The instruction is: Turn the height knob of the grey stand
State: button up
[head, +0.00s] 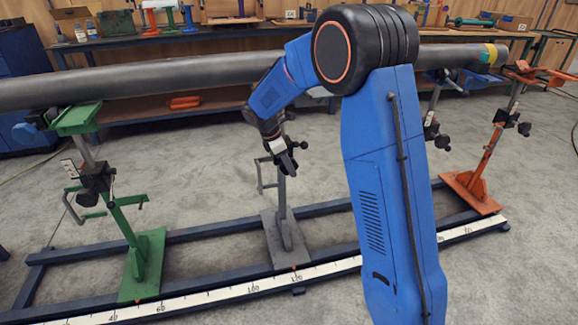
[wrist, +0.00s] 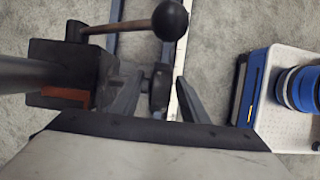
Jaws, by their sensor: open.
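The grey stand (head: 287,238) is upright on the rail frame, between the green and orange stands. Its upper part is mostly hidden behind my arm and gripper. In the wrist view its grey post (wrist: 18,75) enters a dark clamp block (wrist: 65,72) at the left. A brown bar with a black ball end (wrist: 170,19) crosses above the jaws. A small dark round knob (wrist: 160,88) shows between the fingers of my gripper (wrist: 155,85), seemingly with a gap on its left side. My gripper (head: 287,165) is open and points down at the stand; contact with the knob cannot be told.
A long grey pipe (head: 170,80) lies above, across the green stand (head: 145,255) and toward the orange stand (head: 478,190). A white scale (head: 225,297) runs along the front rail. Workbenches line the back wall. Grey floor is open around the frame.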

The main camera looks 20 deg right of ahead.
grip_shut()
jog(key=shift+d, duration=0.1)
jog(key=shift+d+y, duration=0.1)
jog(key=shift+y, duration=1.4)
grip_release()
